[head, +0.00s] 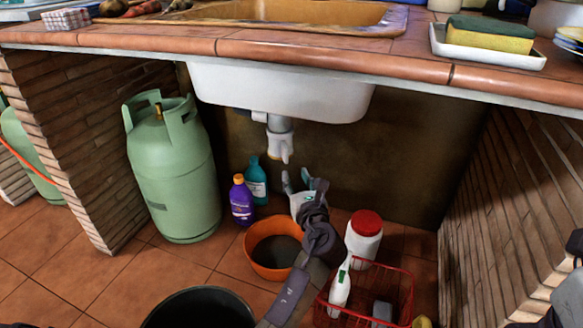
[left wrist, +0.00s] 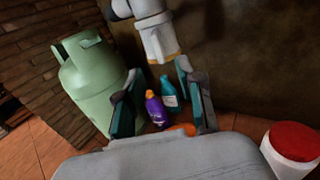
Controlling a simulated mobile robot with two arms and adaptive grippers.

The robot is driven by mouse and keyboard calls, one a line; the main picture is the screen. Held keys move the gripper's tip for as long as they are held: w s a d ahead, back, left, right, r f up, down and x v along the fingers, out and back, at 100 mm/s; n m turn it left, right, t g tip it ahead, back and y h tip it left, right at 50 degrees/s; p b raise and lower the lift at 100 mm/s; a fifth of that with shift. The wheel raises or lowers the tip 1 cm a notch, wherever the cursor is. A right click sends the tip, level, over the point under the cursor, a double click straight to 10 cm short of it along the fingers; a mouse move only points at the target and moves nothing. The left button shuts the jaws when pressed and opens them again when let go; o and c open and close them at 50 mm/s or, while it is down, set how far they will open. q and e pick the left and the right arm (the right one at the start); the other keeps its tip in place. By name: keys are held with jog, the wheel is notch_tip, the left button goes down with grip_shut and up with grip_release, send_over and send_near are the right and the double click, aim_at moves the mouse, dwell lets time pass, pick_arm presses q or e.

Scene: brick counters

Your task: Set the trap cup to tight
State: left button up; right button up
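The white trap cup (head: 279,143) hangs on the drain pipe under the white sink basin. In the left wrist view the trap cup (left wrist: 160,42) shows at the top, with a yellowish band around its lower edge. My left gripper (head: 303,182) is below the trap cup and slightly to its right, pointing up towards it. Its fingers are apart with nothing between them, and it is not touching the cup. In the left wrist view the spread fingers of the gripper (left wrist: 158,75) stand just under the cup. Only dark parts show at the right edge; my right gripper cannot be made out.
A green gas cylinder (head: 172,170) stands left. A purple bottle (head: 241,203) and a teal bottle (head: 256,182) stand behind an orange bucket (head: 262,262). A red-lidded jar (head: 364,238) and red basket (head: 400,290) are right of my arm. The tiled counter (head: 330,62) overhangs the space.

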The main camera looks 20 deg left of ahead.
pick_arm(q)
jog(key=shift+s+d, duration=0.35)
jog(key=shift+s, duration=0.15)
